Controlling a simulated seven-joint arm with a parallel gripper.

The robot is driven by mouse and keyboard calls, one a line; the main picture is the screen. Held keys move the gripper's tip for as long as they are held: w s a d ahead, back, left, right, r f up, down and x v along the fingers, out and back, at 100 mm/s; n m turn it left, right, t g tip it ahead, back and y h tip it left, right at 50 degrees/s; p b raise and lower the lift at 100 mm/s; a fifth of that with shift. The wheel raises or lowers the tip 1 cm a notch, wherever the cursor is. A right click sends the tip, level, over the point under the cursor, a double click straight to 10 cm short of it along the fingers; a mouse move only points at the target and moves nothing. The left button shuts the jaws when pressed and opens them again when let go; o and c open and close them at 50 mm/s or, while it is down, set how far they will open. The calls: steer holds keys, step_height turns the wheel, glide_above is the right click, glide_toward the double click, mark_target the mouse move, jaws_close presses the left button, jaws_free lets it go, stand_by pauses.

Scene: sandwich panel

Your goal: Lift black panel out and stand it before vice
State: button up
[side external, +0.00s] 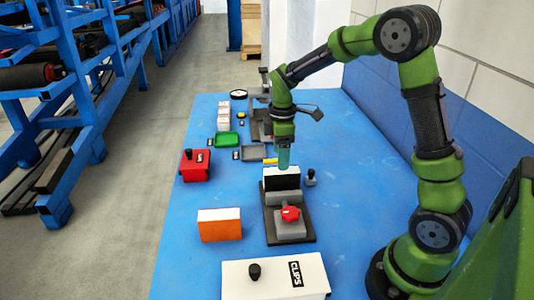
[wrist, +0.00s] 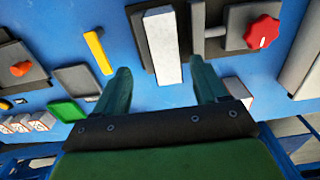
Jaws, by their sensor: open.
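The vice (side external: 291,224) stands on a dark base plate and has a red knob (side external: 290,213), which also shows in the wrist view (wrist: 262,32). In the wrist view a white piece (wrist: 162,45) has dark strips along both sides; I cannot tell which strip is panel and which is vice jaw. My gripper (side external: 283,165) is open and empty, close above the block. Its two fingers (wrist: 161,84) are spread wide apart.
An orange panel with a white top (side external: 219,230) stands left of the vice. A white CLIPS box (side external: 276,277) is at the front, a red box (side external: 195,166) at left. Green (side external: 225,139) and grey (side external: 254,153) trays lie behind.

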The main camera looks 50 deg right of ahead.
steer(key=shift+s+a+f, duration=0.1)
steer(key=shift+s+f, duration=0.1)
steer(key=shift+f, duration=1.35)
steer(key=shift+s+a+f, duration=0.1)
steer(key=shift+s+f, duration=0.1)
steer(key=shift+f, duration=1.3)
steer(key=shift+c, duration=0.4)
steer(key=c, duration=1)
step_height(320, 180, up, 18)
